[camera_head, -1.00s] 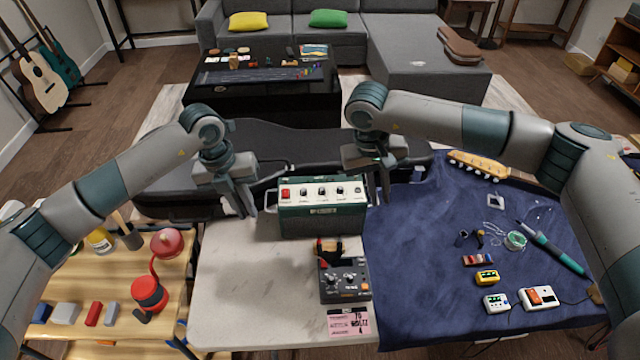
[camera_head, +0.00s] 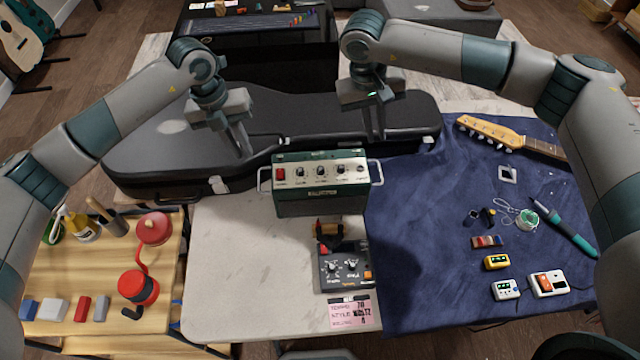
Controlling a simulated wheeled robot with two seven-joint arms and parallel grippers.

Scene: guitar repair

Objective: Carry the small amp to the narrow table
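The small amp (camera_head: 321,198), dark green with a pale knob panel and a red switch, stands upright on the pale-topped table (camera_head: 235,250). Bar handles stick out at its left and right sides. My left gripper (camera_head: 243,150) hangs above and left of the amp, clear of the left handle, its fingers slightly apart and empty. My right gripper (camera_head: 374,136) hangs above the amp's right end, clear of the right handle, fingers also slightly apart and empty. I cannot tell which table is the narrow one.
A black guitar case (camera_head: 150,145) lies behind the amp. A pedal (camera_head: 345,268) and a pink label (camera_head: 350,315) lie in front of it. A blue cloth (camera_head: 425,260) with a guitar neck and small gear is at right. A wooden table (camera_head: 85,270) with tools is at left.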

